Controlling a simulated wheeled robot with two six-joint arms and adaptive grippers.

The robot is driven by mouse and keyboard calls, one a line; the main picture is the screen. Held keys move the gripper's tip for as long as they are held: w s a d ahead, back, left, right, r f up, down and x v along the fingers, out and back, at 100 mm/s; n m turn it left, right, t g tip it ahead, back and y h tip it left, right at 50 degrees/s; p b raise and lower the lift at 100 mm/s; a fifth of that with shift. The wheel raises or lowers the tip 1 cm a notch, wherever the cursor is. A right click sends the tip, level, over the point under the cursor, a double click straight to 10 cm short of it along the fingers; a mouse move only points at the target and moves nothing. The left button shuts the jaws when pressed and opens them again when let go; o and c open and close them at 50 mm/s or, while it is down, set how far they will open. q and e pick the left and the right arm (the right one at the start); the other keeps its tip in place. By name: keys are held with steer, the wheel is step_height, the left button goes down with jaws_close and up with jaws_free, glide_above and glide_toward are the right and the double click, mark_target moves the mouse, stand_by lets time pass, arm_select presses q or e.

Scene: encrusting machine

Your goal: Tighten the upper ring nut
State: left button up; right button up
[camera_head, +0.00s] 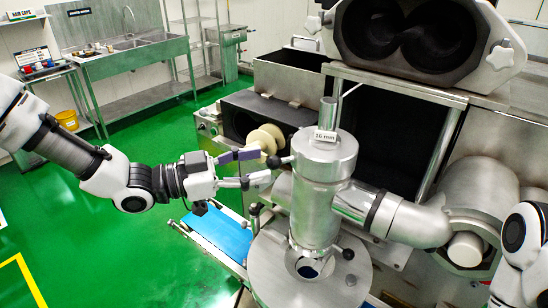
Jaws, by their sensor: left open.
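The upper ring nut (318,158) is the wide steel collar at the top of the upright cylinder in the head view. My right gripper is out of view; only part of my right arm shows at the right edge.
Below the cylinder is a round steel plate (268,268) with other dark-knobbed handles. A blue conveyor belt (217,233) lies under my left gripper. Cream rollers (264,138) sit just behind the gripper. A thick steel pipe (410,222) blocks the cylinder's right side. Green floor is clear at left.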

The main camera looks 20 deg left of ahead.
mark_target(274, 161)
arm_select(q)
steer(key=p+x, duration=0.1)
steer(key=x, duration=0.2)
steer(key=shift+d+r, duration=0.15)
steer(key=shift+d, duration=0.6)
steer(key=shift+w+a, duration=0.2)
jaws_close()
steer(key=shift+s, duration=0.1)
